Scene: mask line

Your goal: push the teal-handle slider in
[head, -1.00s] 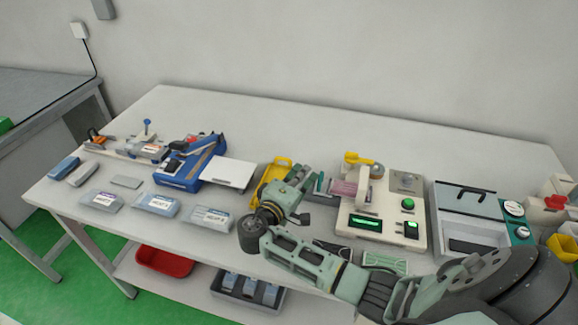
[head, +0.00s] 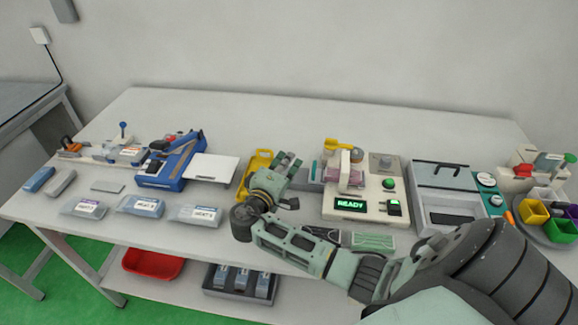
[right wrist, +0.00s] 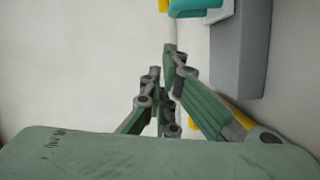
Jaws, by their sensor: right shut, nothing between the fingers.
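The teal handle (head: 315,171) of the slider is a small upright piece at the left side of the cream machine (head: 365,208), beside a grey block (head: 309,186). In the right wrist view the teal handle (right wrist: 195,7) shows at the top edge, next to the grey block (right wrist: 240,50). My right gripper (head: 290,160) is shut and empty, just left of the handle in the head view. In the right wrist view its fingertips (right wrist: 170,52) are below the handle, with a gap between. My left gripper is not in view.
The machine's display (head: 351,204) reads READY. A yellow tray (head: 256,165) lies behind and left of my right gripper. A blue device (head: 170,165) stands to the left. The back of the table is clear.

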